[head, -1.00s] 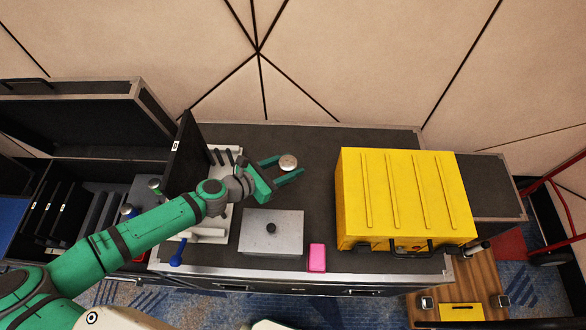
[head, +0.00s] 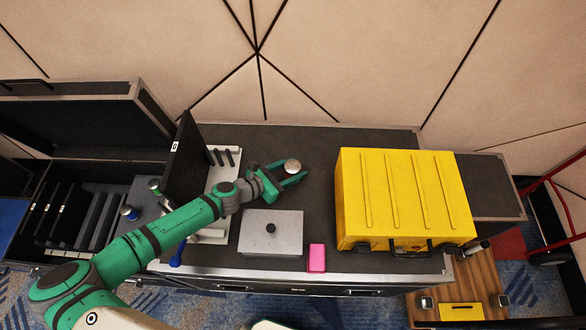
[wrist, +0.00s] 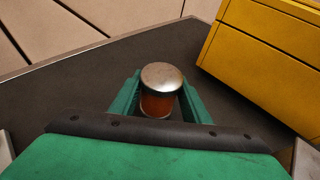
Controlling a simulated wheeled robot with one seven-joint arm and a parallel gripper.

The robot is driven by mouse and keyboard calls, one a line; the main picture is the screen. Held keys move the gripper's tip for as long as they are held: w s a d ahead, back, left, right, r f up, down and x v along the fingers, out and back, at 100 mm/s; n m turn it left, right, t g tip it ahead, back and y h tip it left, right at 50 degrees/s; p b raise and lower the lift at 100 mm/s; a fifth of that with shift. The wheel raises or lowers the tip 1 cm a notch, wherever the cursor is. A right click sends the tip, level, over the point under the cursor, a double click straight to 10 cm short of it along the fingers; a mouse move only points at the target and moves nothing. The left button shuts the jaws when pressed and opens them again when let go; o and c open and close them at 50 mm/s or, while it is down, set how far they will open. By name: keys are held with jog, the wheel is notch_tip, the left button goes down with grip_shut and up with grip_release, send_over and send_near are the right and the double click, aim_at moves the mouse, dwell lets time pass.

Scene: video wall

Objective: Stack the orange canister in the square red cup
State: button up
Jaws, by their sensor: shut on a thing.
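The orange canister (wrist: 158,103) has a domed silver lid. In the head view mostly its lid (head: 292,166) shows. My gripper (head: 288,172) is shut on it, with one green finger on each side. In the wrist view the canister stands upright between the fingers, with its lid above them. I cannot tell whether its base touches the dark case top. A small pinkish-red block-like thing (head: 317,258) stands near the front edge, right of a grey box. It may be the square red cup, but I cannot make out an opening.
The grey box (head: 271,232) with a black knob stands in front of my gripper. A large yellow case (head: 405,200) stands to the right. A black upright panel (head: 187,160) and a white rack (head: 222,180) are at left. Dark case top (head: 325,150) lies clear behind and right of the gripper.

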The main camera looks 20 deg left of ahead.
jog(key=o, duration=1.3)
jog(key=shift+f, duration=0.1)
jog(key=shift+c, duration=0.2)
